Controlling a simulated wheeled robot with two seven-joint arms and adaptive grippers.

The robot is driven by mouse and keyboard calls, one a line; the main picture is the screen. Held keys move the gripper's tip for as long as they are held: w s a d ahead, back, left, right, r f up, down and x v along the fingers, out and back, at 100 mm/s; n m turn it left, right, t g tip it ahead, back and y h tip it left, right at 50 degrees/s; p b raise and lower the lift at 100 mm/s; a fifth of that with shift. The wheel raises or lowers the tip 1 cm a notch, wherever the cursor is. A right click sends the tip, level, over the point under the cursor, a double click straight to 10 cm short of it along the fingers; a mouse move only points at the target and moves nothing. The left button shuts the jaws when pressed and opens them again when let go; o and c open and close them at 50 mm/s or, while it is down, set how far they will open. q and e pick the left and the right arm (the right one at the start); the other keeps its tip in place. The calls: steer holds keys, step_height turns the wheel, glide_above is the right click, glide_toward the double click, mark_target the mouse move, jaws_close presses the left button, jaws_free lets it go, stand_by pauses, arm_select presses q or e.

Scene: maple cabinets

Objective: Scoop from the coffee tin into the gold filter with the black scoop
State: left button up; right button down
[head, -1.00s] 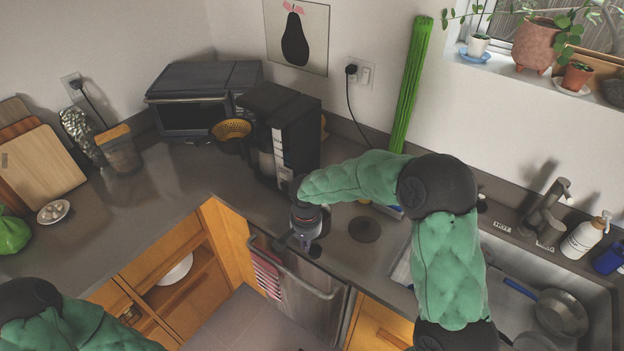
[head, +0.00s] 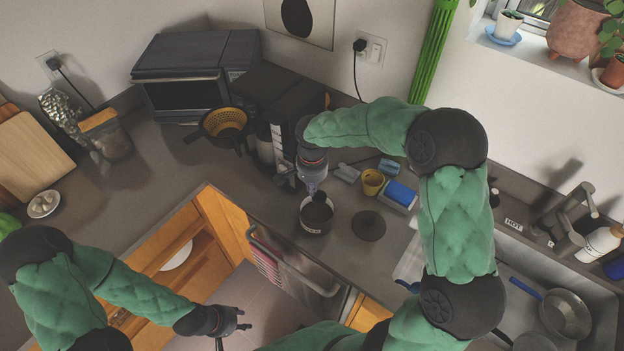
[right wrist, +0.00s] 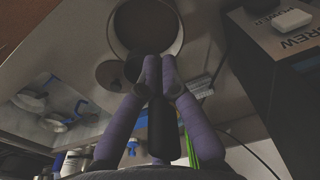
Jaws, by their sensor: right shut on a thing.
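The coffee tin (head: 304,222) stands open on the counter, its inside dark. In the right wrist view the round tin (right wrist: 113,38) is at the top. My right gripper (head: 314,187) is above the tin, shut on the black scoop (head: 319,197). The gold filter (head: 226,121) sits in a black holder left of the coffee maker. My left gripper (head: 233,330) is open and empty, low in front of the cabinets.
The black coffee maker (head: 280,115) stands between filter and tin. A dark round lid (head: 369,225) lies right of the tin. A yellow cup (head: 372,182) and a blue sponge (head: 400,194) are behind it. The sink (head: 520,290) is at right. The left counter is mostly clear.

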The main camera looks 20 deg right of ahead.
steer(key=shift+s+a+f, duration=0.15)
steer(key=shift+s+f, duration=0.05)
steer(key=shift+s, duration=0.15)
steer(key=shift+w+f+b, duration=0.2)
steer(key=shift+f+b, duration=0.4)
steer(key=shift+f, duration=0.35)
steer(key=shift+s+f+b, duration=0.1)
steer(key=shift+f+b, duration=0.35)
steer(key=shift+f, duration=0.35)
steer(key=shift+f+b, duration=2.7)
steer(key=shift+f, duration=0.45)
steer(key=shift+r, duration=0.2)
step_height(320, 180, up, 9)
steer(key=p, duration=0.5)
steer(key=shift+r, duration=0.15)
